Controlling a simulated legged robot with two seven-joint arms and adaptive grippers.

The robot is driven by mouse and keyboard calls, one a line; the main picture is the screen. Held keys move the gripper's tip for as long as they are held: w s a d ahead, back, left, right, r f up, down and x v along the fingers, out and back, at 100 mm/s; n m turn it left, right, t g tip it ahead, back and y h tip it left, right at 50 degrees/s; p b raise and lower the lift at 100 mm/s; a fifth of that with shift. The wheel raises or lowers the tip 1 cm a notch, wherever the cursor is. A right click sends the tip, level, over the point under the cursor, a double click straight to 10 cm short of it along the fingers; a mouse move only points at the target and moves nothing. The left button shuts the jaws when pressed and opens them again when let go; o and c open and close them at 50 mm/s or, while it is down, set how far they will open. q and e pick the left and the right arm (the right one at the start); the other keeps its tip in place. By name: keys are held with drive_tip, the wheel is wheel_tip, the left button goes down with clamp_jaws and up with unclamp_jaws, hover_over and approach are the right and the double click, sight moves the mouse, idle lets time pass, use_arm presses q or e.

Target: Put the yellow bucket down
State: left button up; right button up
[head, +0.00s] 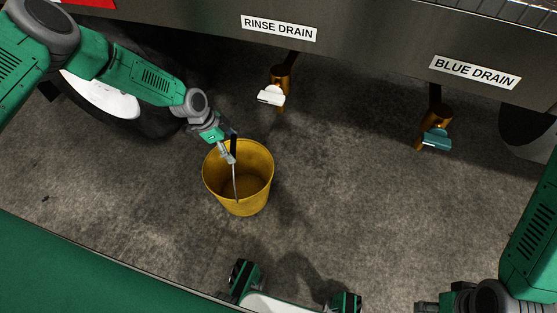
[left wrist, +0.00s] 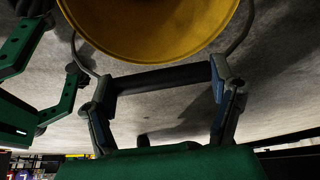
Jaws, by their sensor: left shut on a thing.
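The yellow bucket (head: 261,190) is upright and empty in the head view, left of centre, over the concrete floor. I cannot tell whether its base touches the floor. My left gripper (head: 231,150) is above the bucket and shut on its handle. In the left wrist view, the dark handle grip (left wrist: 165,78) lies across between the two fingers, and the bucket's yellow side (left wrist: 150,30) fills the top. The thin wire of the handle runs down to the rim.
The rinse drain valve (head: 272,95) with a white handle and the blue drain valve (head: 437,140) with a teal handle hang from the grey vehicle panel (head: 370,45). A wheel (head: 105,98) stands at the left. The floor (head: 350,190) right of the bucket is clear.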

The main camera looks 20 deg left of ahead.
use_arm(q)
drive_tip(key=w+d+b, duration=0.2)
drive_tip(key=w+d, duration=0.2)
drive_tip(key=d, duration=0.8)
drive_tip(key=shift+w+d+b, duration=0.35)
drive_tip(key=shift+w, duration=0.05)
drive_tip(key=b+x, duration=0.2)
drive_tip(key=x, duration=0.1)
drive_tip(key=shift+a+f, duration=0.1)
drive_tip(key=shift+f, duration=0.15)
drive_tip(key=o, duration=1.7)
